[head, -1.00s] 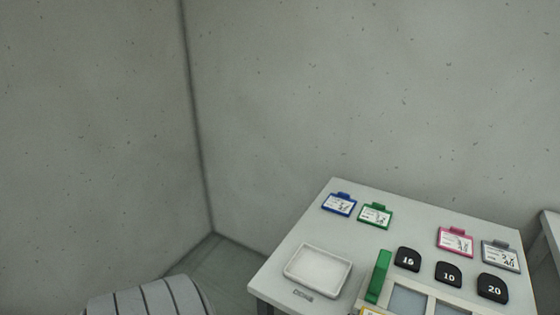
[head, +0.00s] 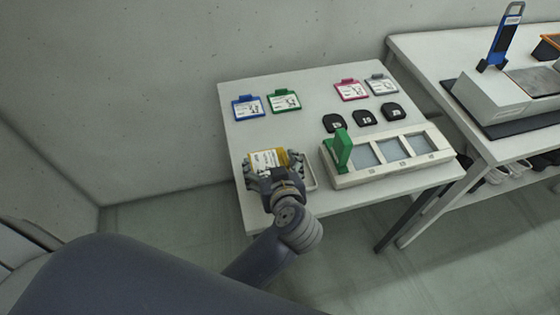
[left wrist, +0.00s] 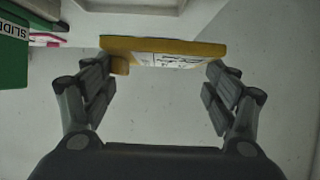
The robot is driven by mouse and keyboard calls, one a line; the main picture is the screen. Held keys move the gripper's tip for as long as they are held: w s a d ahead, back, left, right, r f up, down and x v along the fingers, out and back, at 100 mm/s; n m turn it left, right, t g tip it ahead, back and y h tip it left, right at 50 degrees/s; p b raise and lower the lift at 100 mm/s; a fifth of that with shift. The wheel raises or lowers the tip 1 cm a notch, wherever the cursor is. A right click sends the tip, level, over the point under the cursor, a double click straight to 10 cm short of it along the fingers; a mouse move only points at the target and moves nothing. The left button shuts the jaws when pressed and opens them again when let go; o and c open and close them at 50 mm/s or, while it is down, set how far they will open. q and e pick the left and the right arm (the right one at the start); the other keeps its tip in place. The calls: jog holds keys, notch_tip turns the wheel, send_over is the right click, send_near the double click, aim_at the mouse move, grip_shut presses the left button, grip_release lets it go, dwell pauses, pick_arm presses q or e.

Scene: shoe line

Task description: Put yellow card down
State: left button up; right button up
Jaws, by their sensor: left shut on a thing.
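The yellow card (head: 267,158) has a white printed label and is in my left gripper (head: 274,168), at the front left of the small white table (head: 238,130). In the left wrist view the yellow card (left wrist: 165,48) shows nearly edge-on between the two fingers of the left gripper (left wrist: 158,80). A white tray (head: 311,182) is partly hidden behind the gripper and card. I cannot tell whether the card touches the tray or table. My right gripper is out of view.
Blue (head: 248,108), green (head: 284,102), pink (head: 351,89) and grey (head: 381,84) cards lie along the back. Black number tags (head: 364,117) lie before them. A white framed fixture (head: 405,166) with a green upright block (head: 342,150) stands right. Another table (head: 430,55) adjoins right.

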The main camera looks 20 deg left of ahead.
aim_at(286, 160)
pick_arm(q)
jog(key=w+d+r+p, duration=0.1)
jog(key=p, duration=0.1)
jog(key=w+d+r+p, duration=0.1)
jog(key=w, duration=0.1)
jog(key=shift+w+d+r+p, duration=0.1)
jog(key=shift+d+p, duration=0.25)
jog(key=shift+w+d, duration=0.25)
notch_tip(286, 160, down, 6)
jog(key=shift+w+f, duration=0.1)
jog(key=shift+f, duration=0.25)
notch_tip(286, 160, down, 4)
jog(key=shift+r, duration=0.2)
jog(key=shift+f, duration=0.15)
jog(key=o, duration=0.8)
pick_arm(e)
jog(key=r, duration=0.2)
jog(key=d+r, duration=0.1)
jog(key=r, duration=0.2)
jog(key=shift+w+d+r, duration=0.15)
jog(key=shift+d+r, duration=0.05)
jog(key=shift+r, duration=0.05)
